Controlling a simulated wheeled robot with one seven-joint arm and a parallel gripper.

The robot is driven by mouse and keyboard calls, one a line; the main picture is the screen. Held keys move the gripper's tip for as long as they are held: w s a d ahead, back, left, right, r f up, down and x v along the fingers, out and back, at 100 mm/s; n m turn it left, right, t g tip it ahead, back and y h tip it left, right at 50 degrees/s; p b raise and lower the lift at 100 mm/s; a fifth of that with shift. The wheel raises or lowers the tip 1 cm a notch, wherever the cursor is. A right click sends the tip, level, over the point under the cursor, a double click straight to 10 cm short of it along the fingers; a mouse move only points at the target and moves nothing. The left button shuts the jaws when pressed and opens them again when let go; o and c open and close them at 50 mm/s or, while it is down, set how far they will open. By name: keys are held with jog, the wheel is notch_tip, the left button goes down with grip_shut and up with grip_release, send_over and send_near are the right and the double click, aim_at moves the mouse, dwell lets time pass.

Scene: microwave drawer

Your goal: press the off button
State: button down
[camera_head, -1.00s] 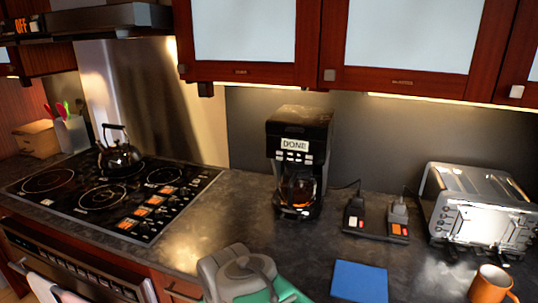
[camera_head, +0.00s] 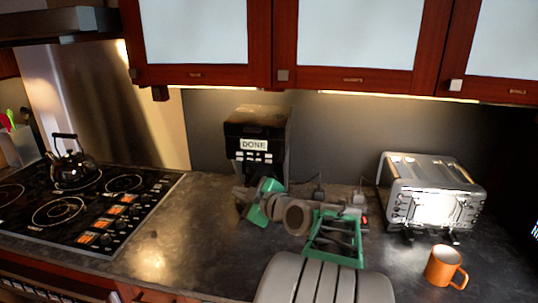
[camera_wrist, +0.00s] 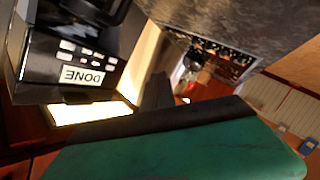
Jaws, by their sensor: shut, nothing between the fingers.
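A black coffee maker (camera_head: 255,140) stands on the counter with a "DONE" label and a row of small pale buttons (camera_head: 252,156) on its front. The label and buttons also show, turned around, in the wrist view (camera_wrist: 80,62). No button can be read as "off". My gripper (camera_head: 242,194) is shut and empty, low in front of the coffee maker. It hides most of the lower front and the carafe. In the wrist view its dark fingers (camera_wrist: 157,92) show beyond my green wrist part. I cannot tell whether they touch anything.
A stove (camera_head: 75,205) with a black kettle (camera_head: 72,165) is at left. A silver toaster (camera_head: 432,192) and an orange mug (camera_head: 445,266) are at right. A power strip is mostly hidden behind my arm. Cabinets (camera_head: 355,45) hang above. The counter left of my arm is clear.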

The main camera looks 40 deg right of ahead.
aim_at(269, 156)
jog(key=s+d+r+t+h, duration=0.1)
jog(key=s+d+r, duration=0.2)
jog(key=d, duration=0.3)
jog(key=shift+r+t+h, duration=0.35)
jog(key=shift+t+h, duration=0.05)
jog(key=shift+w, duration=0.1)
jog(key=w+d+p, duration=0.2)
jog(key=w+d, duration=0.3)
jog(key=d, duration=0.1)
jog(key=shift+w+d, duration=0.2)
jog(key=shift+d, duration=0.2)
jog(key=shift+w+d+f+b, duration=0.15)
jog(key=shift+d+b, duration=0.1)
jog(key=shift+b, duration=0.3)
dwell(0.9)
jog(key=shift+d, duration=0.1)
